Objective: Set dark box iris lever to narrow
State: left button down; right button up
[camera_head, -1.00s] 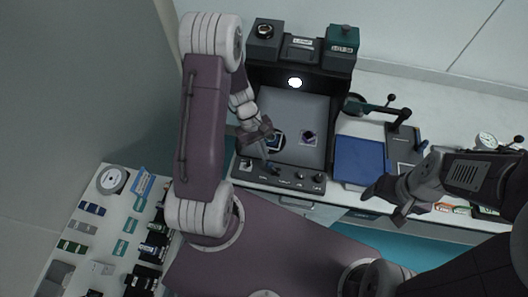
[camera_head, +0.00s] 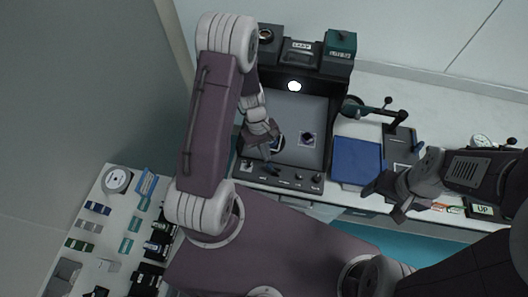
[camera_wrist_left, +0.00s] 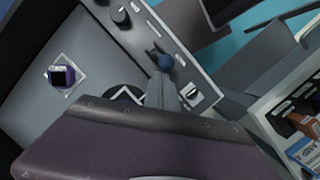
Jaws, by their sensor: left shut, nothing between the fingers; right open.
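The dark box (camera_head: 333,112) is an open black enclosure with a grey floor and a sloped front control panel (camera_head: 290,181). A small lever with a blue ball end (camera_wrist_left: 165,61) stands on that panel in the left wrist view, beside a dark bracket. No readable label tells me its setting. My left gripper (camera_head: 262,152) is inside the box's front left, shut and empty. In the wrist view its fingertips (camera_wrist_left: 162,82) are close to the blue ball; I cannot tell whether they touch. My right gripper (camera_head: 384,196) is open and empty, right of the box near the table's front edge.
Black knobs (camera_head: 316,178) and a white switch (camera_wrist_left: 192,95) share the panel. A dark purple piece (camera_head: 308,138) sits on the box floor. Boxes stand on top, including a teal one (camera_head: 341,40). A blue pad (camera_head: 359,160) lies right of the box.

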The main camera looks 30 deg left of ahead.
pick_arm(q)
jog(key=shift+w+d+r+g+y+p, duration=0.1)
jog(key=shift+d+r+g+y+p, duration=0.5)
jog(key=shift+p, duration=2.1)
jog(key=shift+w+d+t+y+p, duration=0.15)
jog(key=shift+d+t+y+p, duration=0.2)
jog(key=shift+d, duration=0.55)
jog(key=shift+w+d, duration=0.15)
jog(key=shift+d, duration=0.5)
jog(key=shift+p+v, duration=0.75)
jog(key=shift+v, duration=0.05)
